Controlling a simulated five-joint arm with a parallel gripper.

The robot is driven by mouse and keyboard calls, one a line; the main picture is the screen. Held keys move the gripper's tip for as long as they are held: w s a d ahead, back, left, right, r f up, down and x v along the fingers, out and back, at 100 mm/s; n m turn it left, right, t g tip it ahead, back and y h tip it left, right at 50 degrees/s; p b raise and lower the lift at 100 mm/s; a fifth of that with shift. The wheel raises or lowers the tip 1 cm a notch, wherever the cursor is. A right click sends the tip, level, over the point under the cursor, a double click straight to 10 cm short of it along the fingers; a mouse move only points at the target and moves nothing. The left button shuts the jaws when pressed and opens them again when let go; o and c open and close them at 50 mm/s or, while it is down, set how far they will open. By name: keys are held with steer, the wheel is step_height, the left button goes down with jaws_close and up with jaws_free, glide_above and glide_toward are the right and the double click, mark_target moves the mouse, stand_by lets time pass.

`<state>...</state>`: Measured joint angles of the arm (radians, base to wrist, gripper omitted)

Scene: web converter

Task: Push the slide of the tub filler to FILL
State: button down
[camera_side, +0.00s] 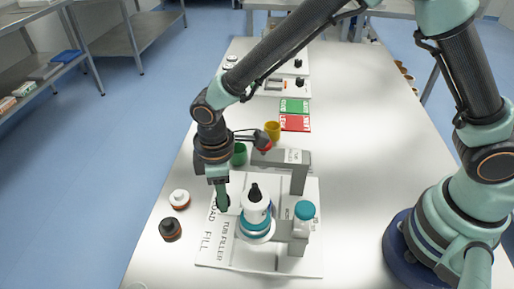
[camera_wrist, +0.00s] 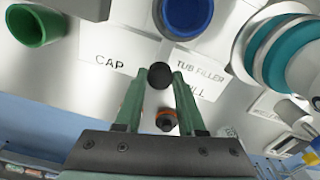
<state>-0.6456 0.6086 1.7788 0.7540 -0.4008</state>
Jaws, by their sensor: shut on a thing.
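The tub filler (camera_side: 290,185) stands on a white board marked LOAD and FILL. A white vessel with a black tip and a teal band (camera_side: 257,212) stands over the board's middle. My gripper (camera_side: 222,207) points down at the board's left edge, beside the LOAD lettering. In the wrist view its fingers (camera_wrist: 158,78) are shut on a black round knob (camera_wrist: 160,74), apparently the slide's handle. The slide body is largely hidden from the side. A blue round tub (camera_wrist: 190,14) shows close beyond the fingers.
A teal-capped white bottle (camera_side: 304,216) stands right of the vessel. A white-topped jar (camera_side: 179,198) and a black-topped jar (camera_side: 170,229) stand left of the board. Green (camera_side: 239,155) and yellow (camera_side: 272,130) cups and green and red mats (camera_side: 294,122) lie behind.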

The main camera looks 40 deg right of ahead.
stand_by(0.7)
steer(key=s+a, duration=0.5)
steer(key=shift+s+a+r, duration=0.1)
steer(key=shift+s+a, duration=0.25)
steer(key=shift+a, duration=0.05)
steer(key=c, duration=0.5)
jaws_free()
steer(key=shift+d, duration=0.1)
step_height(320, 180, up, 12)
